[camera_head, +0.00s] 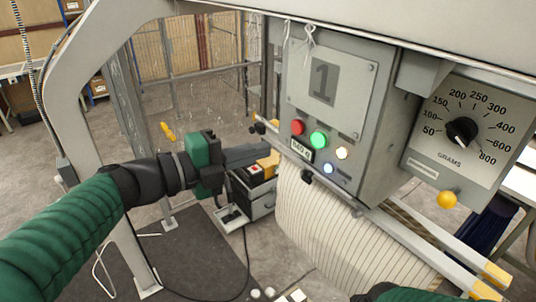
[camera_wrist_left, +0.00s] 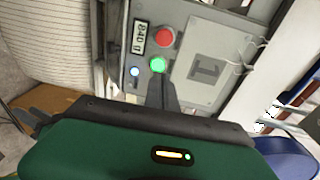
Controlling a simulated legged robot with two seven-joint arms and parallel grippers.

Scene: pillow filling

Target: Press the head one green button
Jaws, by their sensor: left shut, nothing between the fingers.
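A small display (camera_head: 300,149) and a blue-white button (camera_head: 328,168) sit low on the box. A striped pillow cover (camera_head: 340,230) hangs below. A grams dial (camera_head: 462,130) is at the right. A white frame post (camera_head: 85,110) stands left, near my left arm.

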